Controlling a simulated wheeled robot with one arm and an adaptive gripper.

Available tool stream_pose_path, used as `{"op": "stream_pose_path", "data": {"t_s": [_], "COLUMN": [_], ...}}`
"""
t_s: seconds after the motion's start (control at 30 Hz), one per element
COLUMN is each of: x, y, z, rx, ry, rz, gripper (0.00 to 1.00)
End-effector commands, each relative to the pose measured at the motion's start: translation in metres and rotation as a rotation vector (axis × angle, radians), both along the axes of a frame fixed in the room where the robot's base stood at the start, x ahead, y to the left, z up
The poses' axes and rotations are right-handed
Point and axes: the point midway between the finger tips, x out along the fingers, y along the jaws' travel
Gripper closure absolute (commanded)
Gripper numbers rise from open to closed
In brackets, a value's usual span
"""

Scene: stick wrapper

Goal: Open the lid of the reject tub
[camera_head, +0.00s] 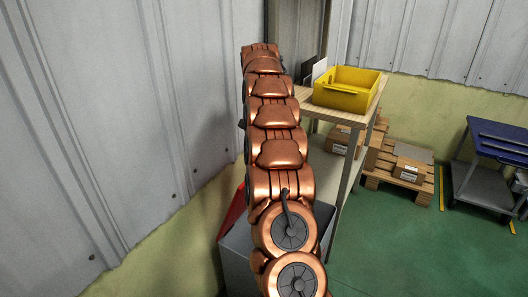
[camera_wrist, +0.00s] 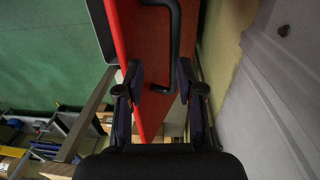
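The reject tub (camera_head: 238,260) is a grey box at the bottom of the head view, largely hidden behind my copper arm. Its red lid (camera_head: 233,213) shows as a slanted strip at the tub's wall side; it looks tilted up, but how far I cannot tell. In the wrist view the red lid (camera_wrist: 145,40) fills the upper middle, with a black bar handle (camera_wrist: 175,45) on it. My gripper (camera_wrist: 160,80) is open, its two fingers apart in front of the lid. The handle's near end shows between the fingertips; contact is not clear. The head view does not show my gripper.
A corrugated grey wall (camera_head: 120,120) stands close on the left. A wooden table (camera_head: 340,114) with a yellow bin (camera_head: 348,90) stands beyond the tub. Boxes on a pallet (camera_head: 400,175) and a blue-topped cart (camera_head: 495,145) are at right. Green floor (camera_head: 410,250) is clear at front right.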

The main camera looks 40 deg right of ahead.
Motion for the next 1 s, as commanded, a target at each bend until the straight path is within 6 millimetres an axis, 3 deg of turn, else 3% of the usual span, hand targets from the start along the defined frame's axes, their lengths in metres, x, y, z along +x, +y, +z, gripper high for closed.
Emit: {"op": "stream_pose_path", "data": {"t_s": [0.3,0.73,0.87,1.0], "x": [0.003,0.002,0.003,0.003], "y": [0.000,0.001,0.003,0.022], "z": [0.021,0.025,0.026,0.031], "rx": [0.001,0.002,0.003,0.012], "ry": [0.001,0.004,0.004,0.006], "rz": [-0.001,0.000,0.006,0.057], "gripper": [0.63,0.63,0.74,0.89]}}
